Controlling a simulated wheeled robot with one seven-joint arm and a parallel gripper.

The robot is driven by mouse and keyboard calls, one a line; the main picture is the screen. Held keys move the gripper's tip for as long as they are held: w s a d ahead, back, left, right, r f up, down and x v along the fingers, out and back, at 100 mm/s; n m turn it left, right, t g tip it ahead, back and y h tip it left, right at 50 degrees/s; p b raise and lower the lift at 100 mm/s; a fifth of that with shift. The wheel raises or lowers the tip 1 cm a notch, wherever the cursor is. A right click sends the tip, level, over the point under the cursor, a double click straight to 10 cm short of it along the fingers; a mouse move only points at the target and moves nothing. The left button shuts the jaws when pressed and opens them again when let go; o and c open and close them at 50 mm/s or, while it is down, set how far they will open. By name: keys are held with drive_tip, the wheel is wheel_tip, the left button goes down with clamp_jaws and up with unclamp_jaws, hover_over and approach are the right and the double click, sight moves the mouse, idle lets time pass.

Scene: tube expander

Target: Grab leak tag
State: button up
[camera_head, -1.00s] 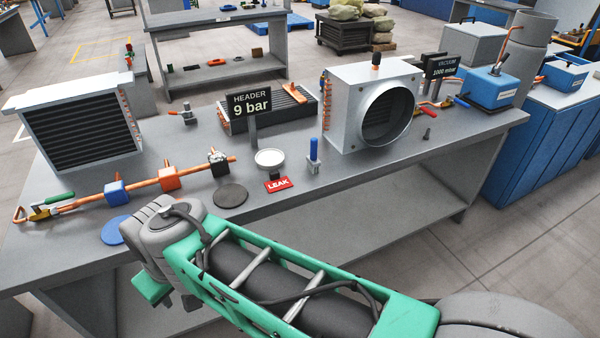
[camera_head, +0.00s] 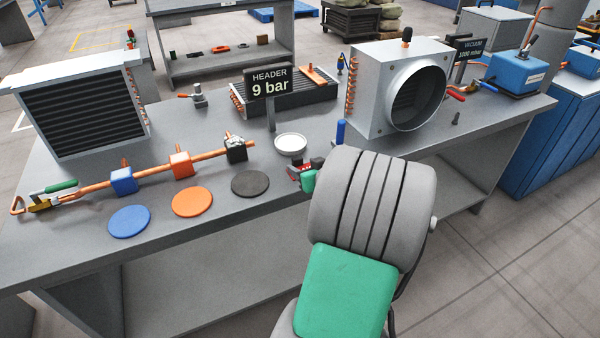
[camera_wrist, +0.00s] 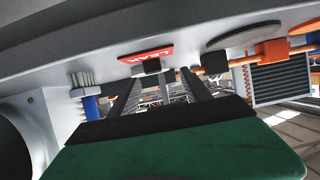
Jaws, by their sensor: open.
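The red leak tag (camera_head: 293,173) lies on the grey bench, right of the black disc, partly covered by my gripper in the head view. In the wrist view, which is upside down, the tag (camera_wrist: 146,54) shows its white lettering and a small dark block on it. My gripper (camera_head: 308,172) is low over the bench beside the tag; my arm hides most of it. In the wrist view my gripper (camera_wrist: 158,92) is open, its two dark fingers apart, with the dark block appearing between them. I cannot tell whether they touch it.
A white round dish (camera_head: 290,144) and the "HEADER 9 bar" sign (camera_head: 270,82) stand close behind the tag. Black (camera_head: 250,183), orange (camera_head: 192,201) and blue (camera_head: 129,221) discs lie left.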

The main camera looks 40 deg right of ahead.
sight(299, 160)
drive_tip(key=x, duration=0.3)
drive_tip(key=d+p+x, duration=0.1)
drive_tip(key=x, duration=0.3)
drive_tip(key=shift+w+d+f, duration=0.1)
drive_tip(key=shift+d, duration=0.2)
drive_tip(key=shift+c, duration=0.6)
clamp_jaws()
